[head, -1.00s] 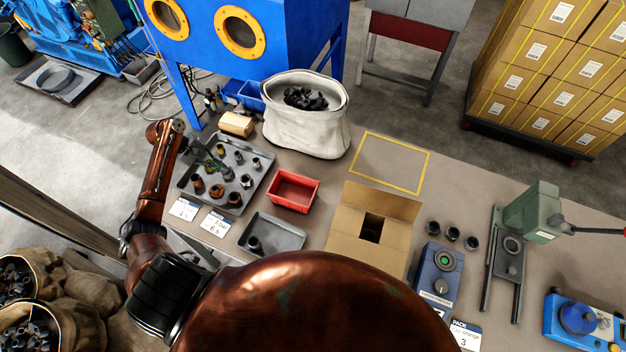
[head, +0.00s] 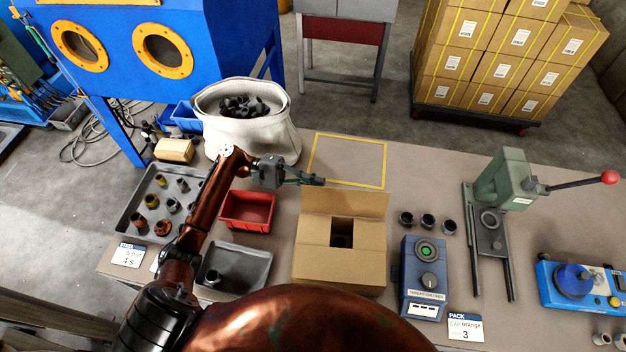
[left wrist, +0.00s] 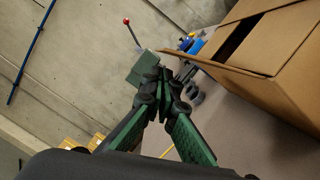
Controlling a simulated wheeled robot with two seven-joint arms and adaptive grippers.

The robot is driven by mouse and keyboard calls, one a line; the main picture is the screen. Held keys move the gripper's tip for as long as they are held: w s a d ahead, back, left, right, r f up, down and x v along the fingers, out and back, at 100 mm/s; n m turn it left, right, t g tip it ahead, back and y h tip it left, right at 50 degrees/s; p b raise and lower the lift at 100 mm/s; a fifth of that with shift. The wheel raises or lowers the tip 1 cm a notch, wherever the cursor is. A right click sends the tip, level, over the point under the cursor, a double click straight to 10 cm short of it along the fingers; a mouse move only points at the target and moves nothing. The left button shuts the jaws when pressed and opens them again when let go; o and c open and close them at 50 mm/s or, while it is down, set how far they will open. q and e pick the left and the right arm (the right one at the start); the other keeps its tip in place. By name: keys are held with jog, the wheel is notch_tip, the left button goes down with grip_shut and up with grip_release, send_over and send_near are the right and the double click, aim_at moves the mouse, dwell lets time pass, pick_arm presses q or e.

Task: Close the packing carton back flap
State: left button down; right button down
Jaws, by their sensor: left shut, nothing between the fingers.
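The open packing carton (head: 335,271) stands on the table, with its back flap (head: 352,204) raised. Its other visible top panels lie roughly level around a dark central opening, where a dark part shows. My left gripper (head: 320,181) is shut and empty, with its fingertips just beyond the upper left edge of the back flap. I cannot tell whether it touches the flap. In the left wrist view the shut fingers (left wrist: 164,76) are left of the carton (left wrist: 285,65) and its projecting flap (left wrist: 225,76). My right gripper is not in view.
A red bin (head: 247,210), a grey tray (head: 250,266) and a white sack (head: 250,133) are left of the carton. A blue tester (head: 423,280), several dark caps and a green press (head: 503,180) are right. The yellow-outlined area (head: 348,160) behind is clear.

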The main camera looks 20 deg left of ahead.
aim_at(344, 203)
pick_arm(q)
jog(key=d, duration=0.6)
jog(key=shift+w+d+r, duration=0.15)
jog(key=shift+w+r, duration=0.05)
jog(key=shift+r, duration=0.1)
